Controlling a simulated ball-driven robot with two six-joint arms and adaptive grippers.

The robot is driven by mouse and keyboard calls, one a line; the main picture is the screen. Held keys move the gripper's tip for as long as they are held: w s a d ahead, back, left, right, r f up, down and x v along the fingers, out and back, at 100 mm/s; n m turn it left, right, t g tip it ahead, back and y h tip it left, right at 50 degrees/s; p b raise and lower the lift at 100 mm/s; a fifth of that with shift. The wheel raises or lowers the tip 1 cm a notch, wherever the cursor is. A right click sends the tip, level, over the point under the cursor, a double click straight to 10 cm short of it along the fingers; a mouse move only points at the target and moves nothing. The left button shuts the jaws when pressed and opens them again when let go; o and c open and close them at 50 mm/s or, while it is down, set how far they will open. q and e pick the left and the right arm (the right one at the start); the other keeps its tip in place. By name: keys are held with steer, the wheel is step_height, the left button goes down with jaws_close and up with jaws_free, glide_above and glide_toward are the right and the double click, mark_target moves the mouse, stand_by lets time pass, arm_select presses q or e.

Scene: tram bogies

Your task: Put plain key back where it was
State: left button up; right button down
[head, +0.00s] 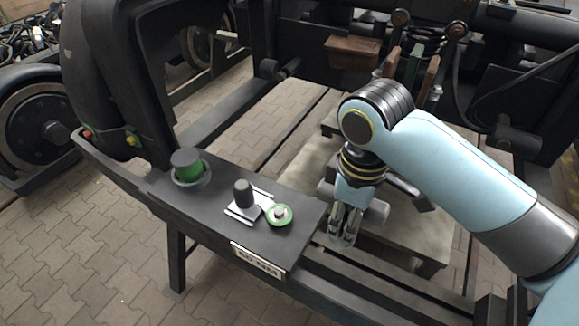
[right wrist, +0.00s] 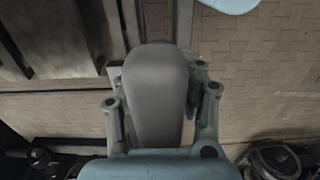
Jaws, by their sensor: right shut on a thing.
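My right gripper (head: 345,236) points down just off the right end of a dark control panel (head: 220,220). In the right wrist view its two fingers (right wrist: 160,100) are shut around a plain grey, round-ended piece (right wrist: 155,90), which I take as the plain key. In the head view the fingers hide most of what they hold. On the panel stand a green-sided knob with a dark top (head: 188,167), a dark upright post on a silver plate (head: 244,196), and a green ring with a small pale stud (head: 280,215). My left gripper is not in view.
A white lettered label (head: 258,261) is on the panel's front edge. A pale slab (head: 410,230) lies behind my right gripper, with a dark-headed tool (head: 408,190) over it. Dark bogie frames and wheels (head: 40,125) stand around. Paved floor shows in front.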

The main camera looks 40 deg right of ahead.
steer(key=shift+w+a, duration=0.25)
steer(key=shift+w, duration=0.15)
steer(key=w+a+f, duration=0.2)
steer(key=w+f, duration=0.1)
steer(key=w+a+f, duration=0.1)
steer(key=w+f, duration=0.2)
steer(key=w+a+f+p, duration=0.1)
steer(key=w+a+f, duration=0.1)
steer(key=w+f, duration=0.1)
steer(key=shift+a+f, duration=0.2)
steer(key=shift+a, duration=0.1)
steer(key=shift+f, duration=0.35)
steer(key=shift+s+f, duration=0.1)
steer(key=shift+f, duration=0.05)
steer(key=c, duration=0.8)
jaws_free()
steer(key=shift+f, duration=0.1)
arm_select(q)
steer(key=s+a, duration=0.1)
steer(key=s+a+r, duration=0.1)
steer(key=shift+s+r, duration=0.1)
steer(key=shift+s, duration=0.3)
